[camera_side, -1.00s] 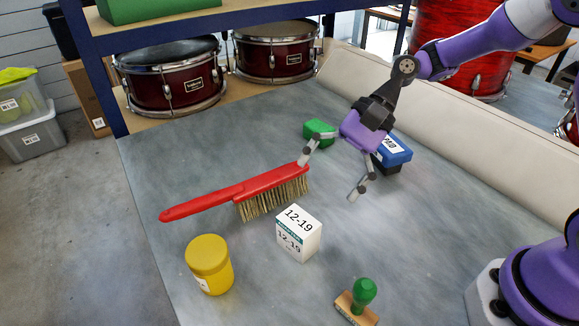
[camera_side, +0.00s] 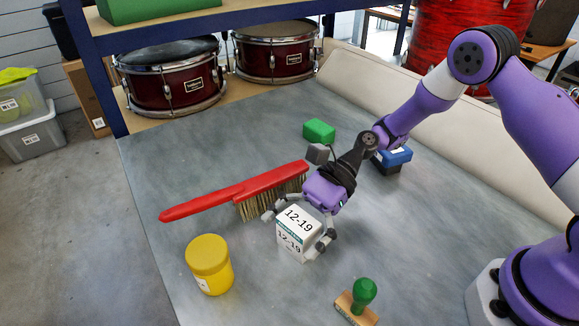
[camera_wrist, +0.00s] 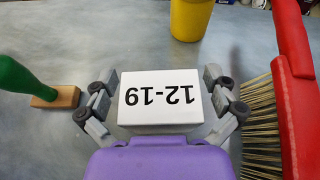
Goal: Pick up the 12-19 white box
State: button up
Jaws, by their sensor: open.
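The white box (camera_side: 292,243) marked 12-19 stands upright on the grey bench in the side view. My gripper (camera_side: 300,228) is low at the box, with one finger on its left side and one on its right. In the wrist view the box top (camera_wrist: 161,97) lies between the two open fingers of my gripper (camera_wrist: 161,106). A narrow gap shows near the left finger; on the right the finger is very close, and I cannot tell if it touches. The lower sides of the box are partly hidden by the fingers in the side view.
A red brush (camera_side: 238,193) lies just behind the box, close to one finger. A yellow jar (camera_side: 209,265) stands to the left. A green-handled stamp (camera_side: 362,294) is at the front right. A green block (camera_side: 319,131) and a blue box (camera_side: 394,158) are farther back.

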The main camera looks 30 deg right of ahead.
jog(key=c, duration=1.1)
jog(key=shift+c, duration=0.3)
